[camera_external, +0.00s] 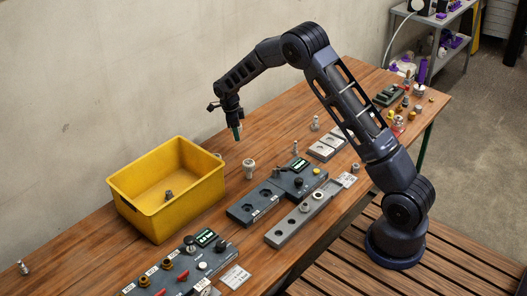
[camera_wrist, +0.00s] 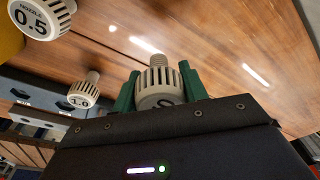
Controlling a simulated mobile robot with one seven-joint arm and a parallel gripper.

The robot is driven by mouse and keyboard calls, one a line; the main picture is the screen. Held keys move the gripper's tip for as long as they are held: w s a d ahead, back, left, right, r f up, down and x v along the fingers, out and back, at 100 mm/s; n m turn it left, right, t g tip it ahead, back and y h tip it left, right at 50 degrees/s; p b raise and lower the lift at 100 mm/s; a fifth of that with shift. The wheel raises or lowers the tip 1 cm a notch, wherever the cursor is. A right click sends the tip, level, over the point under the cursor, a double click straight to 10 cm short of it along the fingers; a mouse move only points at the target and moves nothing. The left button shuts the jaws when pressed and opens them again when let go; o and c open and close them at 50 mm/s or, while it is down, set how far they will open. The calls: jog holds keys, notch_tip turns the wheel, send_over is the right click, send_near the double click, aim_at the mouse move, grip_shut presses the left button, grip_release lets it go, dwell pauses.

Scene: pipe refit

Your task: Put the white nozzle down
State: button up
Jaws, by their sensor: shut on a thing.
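My gripper (camera_external: 238,132) hangs above the wooden table, to the right of the yellow bin, with its fingers pointing down. In the wrist view my gripper (camera_wrist: 158,72) has its green fingers on both sides of an off-white, ribbed nozzle (camera_wrist: 158,88) and is shut on it. The marking on that nozzle is mostly hidden by the gripper body. A pale nozzle (camera_external: 249,168) stands on the table below my gripper. The wrist view also shows a nozzle marked 0.5 (camera_wrist: 42,18) and a smaller-looking one marked 1.0 (camera_wrist: 83,92).
The yellow bin (camera_external: 141,208) holds a small grey part (camera_external: 169,195). Dark panels with knobs (camera_external: 180,268) and a grey bar (camera_external: 288,228) line the front edge. Small parts crowd the far right end. Bare wood (camera_external: 267,121) lies behind my gripper.

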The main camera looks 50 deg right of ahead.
jog(key=shift+f, duration=3.45)
jog(key=shift+f, duration=0.1)
jog(key=o, duration=1)
